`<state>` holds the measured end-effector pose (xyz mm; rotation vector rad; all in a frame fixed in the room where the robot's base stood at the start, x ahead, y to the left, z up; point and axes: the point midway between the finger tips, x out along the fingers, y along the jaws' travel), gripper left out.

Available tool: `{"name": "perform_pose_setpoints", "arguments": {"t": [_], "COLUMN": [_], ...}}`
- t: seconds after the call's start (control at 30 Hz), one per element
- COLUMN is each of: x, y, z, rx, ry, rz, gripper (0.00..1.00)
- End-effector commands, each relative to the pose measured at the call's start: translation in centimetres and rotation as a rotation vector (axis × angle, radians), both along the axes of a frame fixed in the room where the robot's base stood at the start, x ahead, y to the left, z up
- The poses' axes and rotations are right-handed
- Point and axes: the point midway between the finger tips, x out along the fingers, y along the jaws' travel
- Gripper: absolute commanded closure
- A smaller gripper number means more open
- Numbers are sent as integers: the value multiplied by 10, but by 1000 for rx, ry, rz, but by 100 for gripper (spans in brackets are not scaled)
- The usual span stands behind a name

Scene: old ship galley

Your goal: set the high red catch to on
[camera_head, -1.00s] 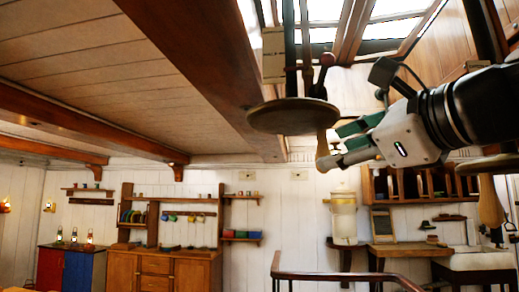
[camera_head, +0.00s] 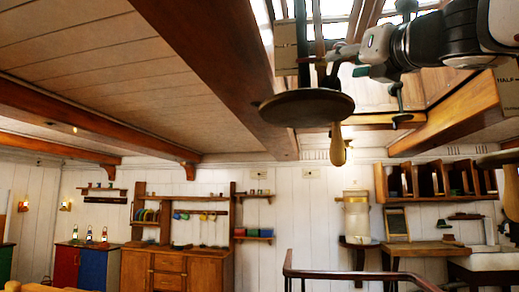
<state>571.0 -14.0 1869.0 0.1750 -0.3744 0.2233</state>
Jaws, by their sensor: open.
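From this view I cannot tell whether the fingertips touch the rod. The gripper partly covers the space right of the rod, and the dark red knob seen there earlier is not clearly visible.
A pale plate (camera_head: 285,48) stands left of the rod. A wooden handle (camera_head: 338,146) hangs below the disc. A heavy ceiling beam (camera_head: 215,65) runs close on the left. A curved rail (camera_head: 350,275) stands below.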

Motion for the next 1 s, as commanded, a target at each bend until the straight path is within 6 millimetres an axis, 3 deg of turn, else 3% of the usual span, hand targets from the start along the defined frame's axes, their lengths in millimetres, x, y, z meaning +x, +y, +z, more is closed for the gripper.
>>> {"name": "perform_pose_setpoints", "arguments": {"t": [0.3, 0.67, 0.7, 0.9, 1.0], "x": [36, 41, 41, 41, 40], "y": [7, 8, 8, 8, 9], "z": [15, 17, 17, 17, 17], "rx": [-2, -1, -1, -2, -2], "ry": [1, 0, 0, 0, -1], "rz": [-2, 0, 0, -1, 1], "gripper": [54, 54, 56, 100, 100]}}
